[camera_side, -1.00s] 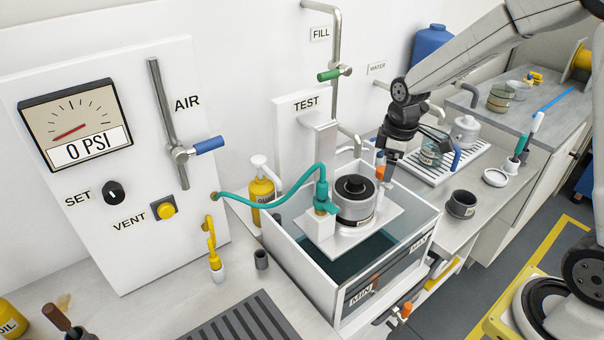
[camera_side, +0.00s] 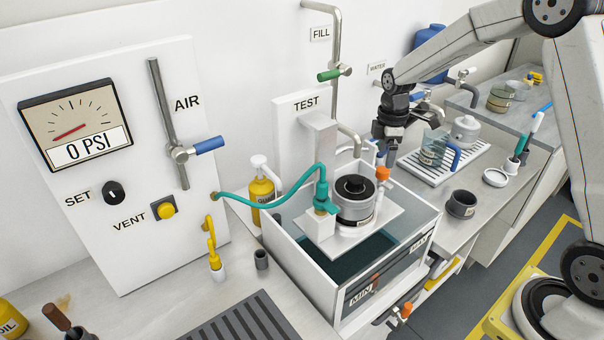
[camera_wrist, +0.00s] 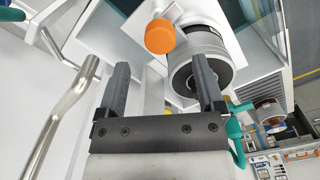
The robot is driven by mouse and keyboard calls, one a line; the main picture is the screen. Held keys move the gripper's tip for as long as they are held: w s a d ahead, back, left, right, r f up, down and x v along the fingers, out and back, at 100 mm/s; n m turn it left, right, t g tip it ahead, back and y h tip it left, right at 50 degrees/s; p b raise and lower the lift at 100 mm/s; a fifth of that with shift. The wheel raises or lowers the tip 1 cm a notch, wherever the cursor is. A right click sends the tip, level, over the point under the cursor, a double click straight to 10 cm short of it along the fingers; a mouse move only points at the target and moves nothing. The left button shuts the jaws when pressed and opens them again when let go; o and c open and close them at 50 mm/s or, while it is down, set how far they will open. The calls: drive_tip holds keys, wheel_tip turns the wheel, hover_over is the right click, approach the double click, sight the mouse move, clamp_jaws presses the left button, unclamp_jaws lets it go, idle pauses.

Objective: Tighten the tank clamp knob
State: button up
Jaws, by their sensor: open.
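An orange knob (camera_side: 382,173) stands upright at the back rim of the white-walled water tank (camera_side: 300,292). In the wrist view the orange knob (camera_wrist: 160,37) lies beyond the fingertips, roughly centred between them, with a gap. My gripper (camera_side: 387,154) is open and empty, above and behind the knob in the side view. Its two dark fingers (camera_wrist: 160,65) show apart in the wrist view. A second orange knob (camera_side: 406,309) sits low at the tank's front right.
The steel fill pipe (camera_side: 337,100) rises behind the tank, and a steel pipe (camera_wrist: 75,103) runs left of the fingers. A teal hose (camera_side: 270,192) joins the plate's fitting. A grey cup (camera_side: 461,204) and slotted tray (camera_side: 445,163) stand to the right.

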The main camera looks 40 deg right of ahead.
sight(383, 168)
drive_tip(key=shift+f, duration=3)
clamp_jaws()
